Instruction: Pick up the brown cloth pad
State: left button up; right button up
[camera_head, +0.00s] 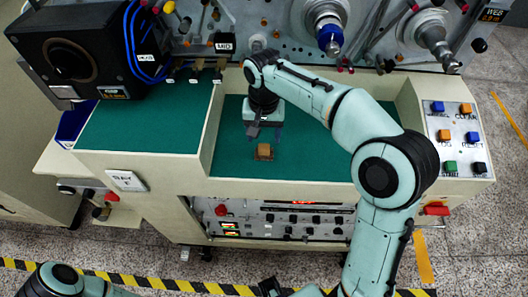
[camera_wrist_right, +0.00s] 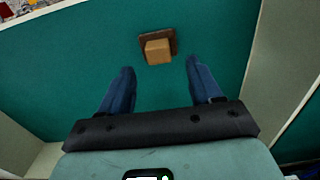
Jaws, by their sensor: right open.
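The brown cloth pad (camera_head: 264,152) looks like a small tan block on a darker brown base. It lies on the green floor of the machine's recessed bay, and it also shows near the top middle of the right wrist view (camera_wrist_right: 158,50). My right gripper (camera_head: 264,136) points down into the bay, just behind the pad in the head view. In the right wrist view its two blue fingers are apart with nothing between them, and the pad sits just beyond their tips. Part of my left arm shows at the bottom left, but its gripper is not visible.
Cream walls (camera_head: 300,194) enclose the green bay (camera_head: 325,165). A raised green shelf (camera_head: 140,127) with a black unit (camera_head: 75,50) stands left. A button panel (camera_head: 455,137) is at the right, and spindles (camera_head: 329,38) line the back. The bay floor around the pad is clear.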

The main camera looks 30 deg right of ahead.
aim_at(264, 146)
jog(key=f, duration=0.5)
jog(key=shift+s+a+b, duration=0.1)
jog(key=shift+s+b, duration=0.15)
jog(key=shift+b, duration=0.1)
jog(key=c, duration=1)
pick_arm(q)
jog(key=shift+s+f, duration=0.15)
jog(key=shift+f, duration=0.25)
pick_arm(e)
jog(key=shift+c, duration=0.2)
jog(key=shift+r, duration=0.1)
pick_arm(q)
jog(key=w+r+p, duration=0.3)
jog(key=r+p, duration=0.1)
jog(key=r, duration=0.1)
jog(key=shift+r+p, duration=0.25)
jog(key=shift+p, duration=0.05)
pick_arm(e)
notch_tip(264, 146, up, 20)
